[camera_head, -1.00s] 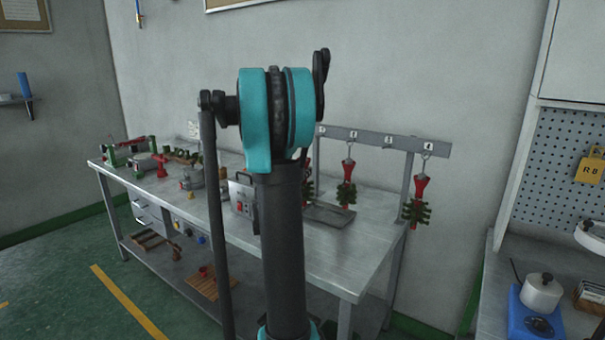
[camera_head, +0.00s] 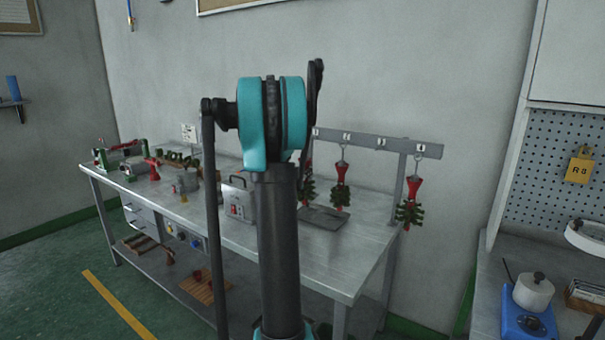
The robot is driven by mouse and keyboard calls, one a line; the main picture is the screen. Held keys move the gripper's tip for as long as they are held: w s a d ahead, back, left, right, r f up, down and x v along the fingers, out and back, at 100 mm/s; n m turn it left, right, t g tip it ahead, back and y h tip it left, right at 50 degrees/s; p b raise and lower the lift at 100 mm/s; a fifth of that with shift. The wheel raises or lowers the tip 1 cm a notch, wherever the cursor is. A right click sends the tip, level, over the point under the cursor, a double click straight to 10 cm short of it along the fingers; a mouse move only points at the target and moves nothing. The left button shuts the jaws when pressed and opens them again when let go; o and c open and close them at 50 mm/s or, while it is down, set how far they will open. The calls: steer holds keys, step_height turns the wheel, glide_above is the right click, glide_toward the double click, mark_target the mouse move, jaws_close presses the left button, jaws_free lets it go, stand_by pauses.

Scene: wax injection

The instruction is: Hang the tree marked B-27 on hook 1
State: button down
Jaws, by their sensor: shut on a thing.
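A grey hook rail (camera_head: 400,144) with small number labels stands at the back of the metal bench. One red and green tree (camera_head: 341,185) hangs from a middle hook, and another (camera_head: 411,205) hangs from the rightmost hook. A third tree (camera_head: 308,189) shows partly beside my arm; its top is hidden, so I cannot tell what holds it. I cannot read B-27 on any tree, and the hook numbers are too small to read surely. My upright arm with teal joints blocks the middle of the view. My gripper does not show.
The metal bench (camera_head: 340,262) carries a grey box (camera_head: 238,202), a dark flat tray (camera_head: 323,218) under the trees, and red and green tools at its left. A side counter with a blue scale (camera_head: 527,318) stands at the right. Green floor shows at the left.

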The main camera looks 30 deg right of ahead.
steer(key=shift+s+x, duration=0.25)
steer(key=shift+x, duration=1.4)
steer(key=shift+w+d+f, duration=0.15)
steer(key=shift+d, duration=0.2)
steer(key=shift+w+d+f, duration=0.15)
steer(key=shift+d, duration=0.25)
steer(key=c, duration=1.3)
jaws_free()
steer(key=v, duration=1.2)
